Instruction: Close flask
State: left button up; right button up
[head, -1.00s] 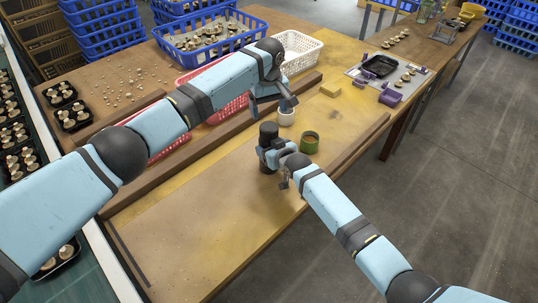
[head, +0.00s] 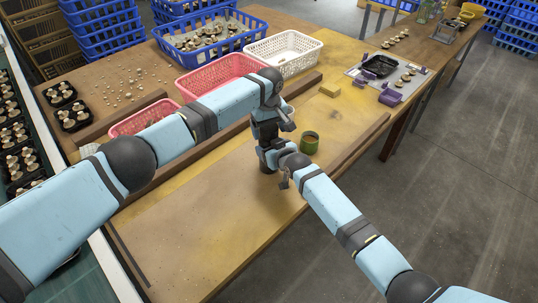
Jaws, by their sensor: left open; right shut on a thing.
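The dark flask (head: 267,168) stands upright on the worktable, mostly hidden by my grippers. Only a low part of its body shows. My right gripper (head: 268,154) is shut on the flask's body from the right side. My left gripper (head: 270,130) is open, directly above the right one at the flask's top. It covers the top, so I cannot see the flask's mouth or lid, or whether the fingers touch it. A small white cup (head: 290,109) is mostly hidden behind my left gripper.
A green round container (head: 309,143) stands close to the right of the grippers. A yellow block (head: 330,90) lies farther back. Red baskets (head: 222,76) and a white basket (head: 284,50) line the back. A wooden rail (head: 345,148) borders the right edge. The front of the table is clear.

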pick_arm(q)
jog(key=shift+f, duration=0.1)
jog(key=c, duration=0.9)
jog(key=shift+m, duration=1.7)
jog(key=o, duration=1)
jog(key=shift+r, duration=2.3)
jog(key=shift+c, duration=0.5)
